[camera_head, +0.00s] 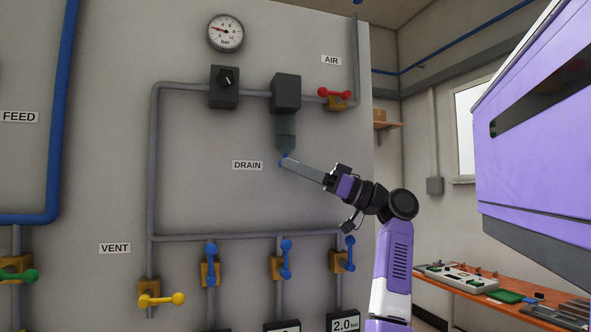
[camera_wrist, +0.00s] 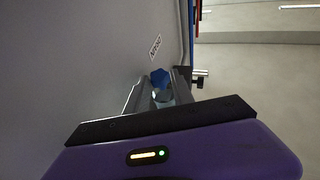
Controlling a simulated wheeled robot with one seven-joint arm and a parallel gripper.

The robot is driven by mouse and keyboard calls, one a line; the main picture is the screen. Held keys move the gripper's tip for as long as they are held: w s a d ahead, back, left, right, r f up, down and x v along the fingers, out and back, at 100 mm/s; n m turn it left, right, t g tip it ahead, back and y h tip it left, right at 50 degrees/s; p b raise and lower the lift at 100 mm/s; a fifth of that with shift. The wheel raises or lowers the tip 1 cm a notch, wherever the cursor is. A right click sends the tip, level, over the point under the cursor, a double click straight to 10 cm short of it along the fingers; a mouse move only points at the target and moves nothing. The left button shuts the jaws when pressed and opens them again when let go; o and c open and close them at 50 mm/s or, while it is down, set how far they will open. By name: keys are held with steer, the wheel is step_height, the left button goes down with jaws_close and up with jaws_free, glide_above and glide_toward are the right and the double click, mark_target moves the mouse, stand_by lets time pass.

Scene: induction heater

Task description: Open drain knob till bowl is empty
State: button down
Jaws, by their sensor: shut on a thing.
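The bowl (camera_head: 285,132) is a grey-blue translucent cylinder under a dark filter head (camera_head: 286,92) on the panel. I cannot tell how much liquid it holds. The drain knob (camera_head: 284,161) is small and blue, at the bowl's bottom end, with the DRAIN label (camera_head: 247,165) to its left. My gripper (camera_head: 286,161) reaches up from the lower right, its fingers at the knob and partly hiding it. In the wrist view the blue knob (camera_wrist: 160,78) sits between the two fingers of my gripper (camera_wrist: 158,84), which is shut on it.
A pressure gauge (camera_head: 226,33) and a black regulator knob (camera_head: 225,78) are at upper left. A red AIR valve (camera_head: 335,93) is at the right. Several blue-handled valves (camera_head: 286,258) and a yellow VENT valve (camera_head: 162,299) are below. A bench (camera_head: 500,295) with parts stands at lower right.

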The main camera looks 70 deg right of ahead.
steer(key=c, duration=1.1)
jaws_free()
steer(key=shift+m+h, duration=0.3)
steer(key=shift+h, duration=0.3)
steer(key=s+a+f+m+g+h+p, duration=0.2)
steer(key=a+m+g+h, duration=0.15)
steer(key=m+h, duration=0.6)
steer(key=s+a+f+m+g+h+p, duration=0.1)
steer(key=s+a+m+g+h+p, duration=0.25)
steer(key=h, duration=1.05)
steer(key=w+a+f+n+t+y+b, duration=0.1)
steer(key=w+a+f, duration=0.3)
steer(key=f, duration=0.7)
steer(key=w+a+f+n+t+y+b, duration=0.1)
steer(key=w+a+f+y, duration=0.3)
steer(key=f, duration=0.8)
steer(key=shift+w+a+n+b, duration=0.55)
steer(key=shift+w+b, duration=0.2)
steer(key=shift+w, duration=0.35)
